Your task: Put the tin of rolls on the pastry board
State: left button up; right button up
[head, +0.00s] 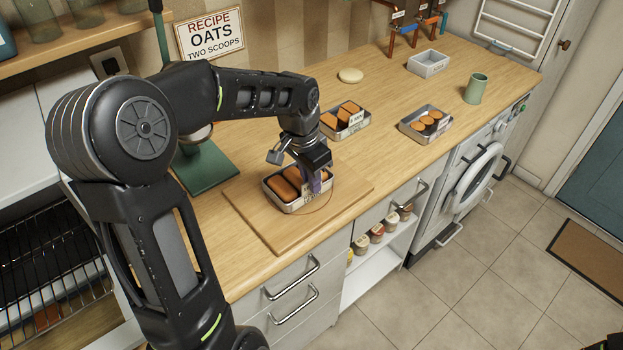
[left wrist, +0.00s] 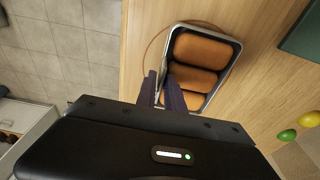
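The tin of rolls (head: 296,204) is a silver tin with several brown oblong rolls and a label on its near side. It is at the pastry board (head: 255,226), over the circle marked there; I cannot tell if its whole base touches the wood. My left gripper (head: 316,184) points down at the tin's near right wall. In the left wrist view, its dark fingers (left wrist: 165,92) straddle the wall of the tin (left wrist: 196,78), one on each side, and look closed on it. The fingers hide part of that wall.
Behind stand a tin of oblong loaves (head: 345,120), a tin of round buns (head: 425,123), an empty tin (head: 428,64) and a green cup (head: 477,88). A dark green stand (head: 205,168) is left of the board. The counter's front edge runs close to the board.

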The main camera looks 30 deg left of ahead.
pick_arm(q)
jog(key=shift+o, duration=1.2)
jog(key=shift+r, duration=0.1)
notch_tip(320, 180, up, 12)
jog(key=s, duration=0.1)
jog(key=shift+s+a+b, duration=0.25)
jog(key=shift+s+b, duration=0.15)
